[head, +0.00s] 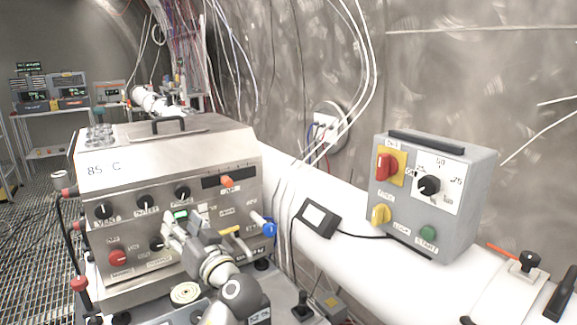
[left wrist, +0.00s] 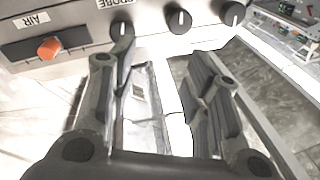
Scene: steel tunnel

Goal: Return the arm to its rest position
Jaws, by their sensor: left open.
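My left arm comes in from the bottom of the head view, and its left gripper (head: 188,222) is in front of the lower middle of a steel control box (head: 150,158). In the left wrist view the two fingers of the gripper (left wrist: 160,75) stand apart with nothing between them. Past the fingertips are the box's panel, black knobs (left wrist: 178,20) and an orange slider knob (left wrist: 50,47). The gripper hides part of the lower panel in the head view. Whether the fingers touch the panel I cannot tell. My right gripper is not in view.
A grey box (head: 432,195) with red, yellow and green controls sits on the white pipe at right. A small black-framed display (head: 317,218) lies on the pipe. A blue valve handle (head: 264,226) is right of my gripper. White cables hang along the wall.

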